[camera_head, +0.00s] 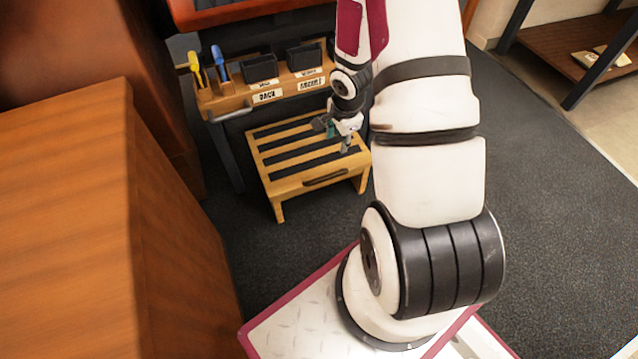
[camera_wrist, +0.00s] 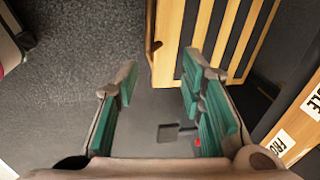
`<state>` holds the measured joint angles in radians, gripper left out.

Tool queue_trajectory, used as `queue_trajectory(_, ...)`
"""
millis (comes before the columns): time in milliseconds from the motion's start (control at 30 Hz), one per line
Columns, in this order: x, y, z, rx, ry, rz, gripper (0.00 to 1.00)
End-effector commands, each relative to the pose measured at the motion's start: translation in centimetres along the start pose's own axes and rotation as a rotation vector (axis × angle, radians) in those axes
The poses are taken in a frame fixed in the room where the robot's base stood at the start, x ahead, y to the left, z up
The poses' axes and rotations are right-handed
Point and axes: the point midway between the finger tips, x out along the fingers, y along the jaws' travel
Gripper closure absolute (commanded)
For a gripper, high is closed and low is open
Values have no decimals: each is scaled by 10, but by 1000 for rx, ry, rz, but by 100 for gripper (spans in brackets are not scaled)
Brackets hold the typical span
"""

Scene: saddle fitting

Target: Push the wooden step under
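The wooden step (camera_head: 287,186) is a low yellow wood stool with dark strips across its top and a slot in its front rail. In the head view it stands upright on the dark floor, in front of the bench with labelled bins. I cannot tell whether its far edge is beneath the bench. My gripper (camera_head: 338,134) is over the right part of the step in the head view. In the wrist view my gripper (camera_wrist: 160,67) is open and empty, with teal finger pads apart. There the step (camera_wrist: 168,45) is beyond the fingertips, towards the upper right.
The bench's wooden tool ledge (camera_head: 230,103) holds dark bins, a yellow tool (camera_head: 195,66) and a blue tool (camera_head: 218,60). A large brown wooden cabinet (camera_head: 70,220) fills the left. The dark floor (camera_head: 560,190) to the right is open, with a low shelf (camera_head: 570,45) far back.

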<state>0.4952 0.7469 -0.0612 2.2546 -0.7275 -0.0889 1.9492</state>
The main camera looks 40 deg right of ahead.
Motion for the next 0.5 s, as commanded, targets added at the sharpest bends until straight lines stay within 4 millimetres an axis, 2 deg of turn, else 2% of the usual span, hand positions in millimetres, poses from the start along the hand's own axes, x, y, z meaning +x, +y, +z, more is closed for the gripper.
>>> queue_trajectory(33,21,8,0,34,-13,7,64)
queue_trajectory(100,34,13,1,69,-26,10,64)
queue_trajectory(367,59,18,2,98,-38,13,64)
queue_trajectory(500,84,18,4,95,-37,14,64)
